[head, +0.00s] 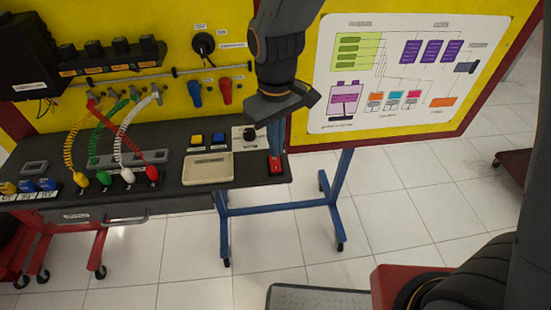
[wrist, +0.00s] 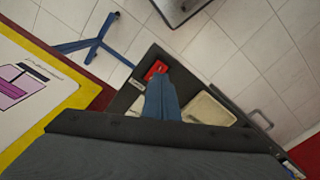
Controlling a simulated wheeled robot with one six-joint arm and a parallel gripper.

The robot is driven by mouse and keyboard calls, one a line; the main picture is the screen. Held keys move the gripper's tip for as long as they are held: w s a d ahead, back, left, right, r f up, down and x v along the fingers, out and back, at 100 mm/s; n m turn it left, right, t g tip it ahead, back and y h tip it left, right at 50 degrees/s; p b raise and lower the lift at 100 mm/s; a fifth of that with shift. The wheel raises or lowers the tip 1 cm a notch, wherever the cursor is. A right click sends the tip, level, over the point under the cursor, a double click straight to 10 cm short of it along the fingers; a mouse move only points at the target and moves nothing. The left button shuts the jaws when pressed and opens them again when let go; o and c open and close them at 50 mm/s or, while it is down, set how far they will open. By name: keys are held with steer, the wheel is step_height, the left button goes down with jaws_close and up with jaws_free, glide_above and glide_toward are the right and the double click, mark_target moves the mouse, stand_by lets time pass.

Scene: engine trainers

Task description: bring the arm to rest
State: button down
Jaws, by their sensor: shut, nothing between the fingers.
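My dark arm (head: 277,42) hangs down from the top of the head view, in front of the yellow panel board. Its wrist end (head: 285,100) is just above the right end of the black bench. My gripper (wrist: 161,84) shows in the wrist view as two bluish fingers close together, shut and empty. The fingers point toward the bench top and overlap part of it in that view.
The black bench (head: 235,172) carries a beige tray (head: 207,168), a red switch box (head: 275,165), a dial box (head: 250,136) and coloured cables (head: 105,140). A diagram board (head: 400,70) stands to the right. Tiled floor (head: 390,200) is open in front of it.

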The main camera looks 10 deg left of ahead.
steer(key=shift+r+p, duration=0.65)
steer(key=shift+r, duration=0.3)
steer(key=s+d+f+m+t+b, duration=0.1)
steer(key=d+m+b, duration=0.4)
steer(key=d, duration=1.9)
steer(key=s+f+m, duration=0.1)
steer(key=m, duration=0.2)
steer(key=shift+s+d+f+m, duration=0.15)
steer(key=shift+s+m, duration=0.15)
